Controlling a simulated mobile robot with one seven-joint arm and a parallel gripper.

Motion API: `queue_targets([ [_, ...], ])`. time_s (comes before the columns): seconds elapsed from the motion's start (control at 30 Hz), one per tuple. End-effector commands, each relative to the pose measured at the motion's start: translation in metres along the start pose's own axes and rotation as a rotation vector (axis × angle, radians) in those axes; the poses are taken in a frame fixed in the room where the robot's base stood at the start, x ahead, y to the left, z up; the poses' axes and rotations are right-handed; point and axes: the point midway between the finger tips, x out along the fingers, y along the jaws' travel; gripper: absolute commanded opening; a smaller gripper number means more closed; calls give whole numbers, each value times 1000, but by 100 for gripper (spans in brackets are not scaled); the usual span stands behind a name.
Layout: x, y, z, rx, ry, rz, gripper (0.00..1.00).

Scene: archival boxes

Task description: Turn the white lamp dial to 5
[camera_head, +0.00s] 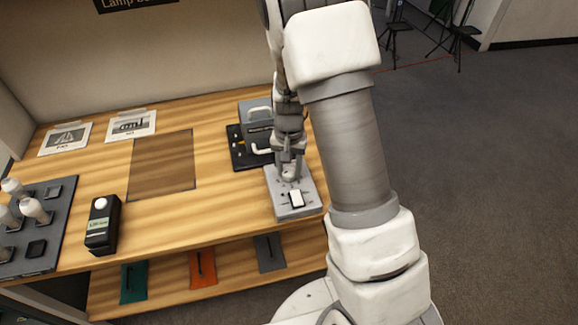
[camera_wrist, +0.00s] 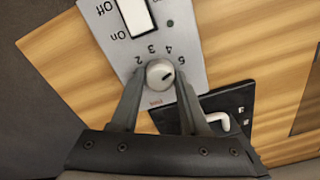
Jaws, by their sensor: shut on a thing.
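The white lamp dial (camera_wrist: 160,73) sits on a light grey control box (camera_wrist: 193,24), which also shows in the head view (camera_head: 290,211). A dark pointer mark on the dial points to the right in the wrist view, near the right end of the number arc. I cannot tell exactly which number it meets. My gripper (camera_wrist: 159,79) is shut on the dial, with one finger on each side. It comes down from above onto the box in the head view (camera_head: 290,173). The fingers hide part of the dial's surroundings.
A white On/Off rocker switch (camera_head: 296,198) is on the same box. A dark base with a grey handled device (camera_head: 256,130) stands behind it. A black box with a white knob (camera_head: 103,225) stands to the left. The wooden table (camera_head: 220,220) is clear between them.

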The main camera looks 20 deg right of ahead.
Motion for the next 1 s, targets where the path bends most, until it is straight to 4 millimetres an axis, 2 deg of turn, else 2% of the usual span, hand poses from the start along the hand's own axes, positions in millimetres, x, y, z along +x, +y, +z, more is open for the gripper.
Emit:
queue_targets([
  [0.33, -1, 0, -1, 156, 2, -1, 0],
  [0.9, -1, 0, -1, 190, 3, -2, 0],
  [0.93, -1, 0, -1, 190, 3, -2, 47],
  [1.0, -1, 0, -1, 190, 3, -2, 60],
])
